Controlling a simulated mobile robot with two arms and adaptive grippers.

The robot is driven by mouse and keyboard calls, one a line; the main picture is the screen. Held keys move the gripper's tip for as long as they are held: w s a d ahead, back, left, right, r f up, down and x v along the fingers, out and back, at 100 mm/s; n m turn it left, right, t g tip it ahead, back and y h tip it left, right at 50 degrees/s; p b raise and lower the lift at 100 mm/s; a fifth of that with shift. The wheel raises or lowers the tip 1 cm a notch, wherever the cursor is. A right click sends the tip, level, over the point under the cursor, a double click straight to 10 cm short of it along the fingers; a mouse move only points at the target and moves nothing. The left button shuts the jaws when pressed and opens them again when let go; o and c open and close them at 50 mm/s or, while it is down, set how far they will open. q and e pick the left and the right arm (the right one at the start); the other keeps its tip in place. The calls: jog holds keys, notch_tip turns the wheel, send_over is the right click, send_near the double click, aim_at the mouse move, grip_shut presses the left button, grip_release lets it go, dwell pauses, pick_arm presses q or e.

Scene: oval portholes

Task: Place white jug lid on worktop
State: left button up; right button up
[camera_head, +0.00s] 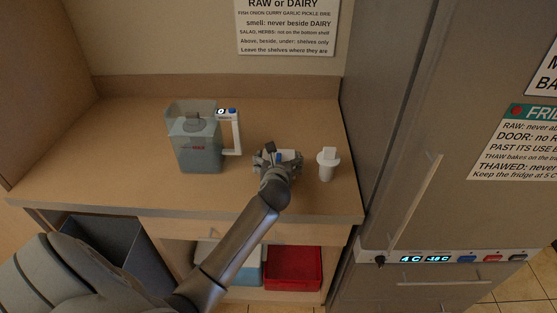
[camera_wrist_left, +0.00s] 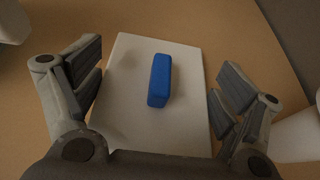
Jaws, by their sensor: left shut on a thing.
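The white jug lid (camera_wrist_left: 130,110) is a flat white plate with a blue raised grip (camera_wrist_left: 159,80). My left gripper (camera_wrist_left: 160,92) is shut on it, one finger at each side. In the head view my left gripper (camera_head: 277,158) is at the worktop (camera_head: 130,140), right of the jug, and mostly covers the lid (camera_head: 291,155). I cannot tell whether the lid touches the worktop. The grey see-through jug (camera_head: 198,150) stands upright with its top open and a white handle on its right. My right gripper is not in view.
A white cartridge-like piece (camera_head: 327,163) stands close to the right of my left gripper. The fridge (camera_head: 400,130) bounds the worktop on the right. A red bin (camera_head: 293,268) sits on the shelf below. The worktop left of the jug is clear.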

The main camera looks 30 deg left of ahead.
pick_arm(q)
jog(key=o, duration=0.8)
jog(key=shift+f, duration=0.15)
jog(key=shift+c, duration=0.2)
jog(key=shift+r, duration=0.25)
jog(key=shift+s+d, duration=0.1)
jog(key=shift+s, duration=0.05)
jog(key=b+v, duration=0.1)
jog(key=v, duration=0.9)
jog(key=shift+v, duration=0.8)
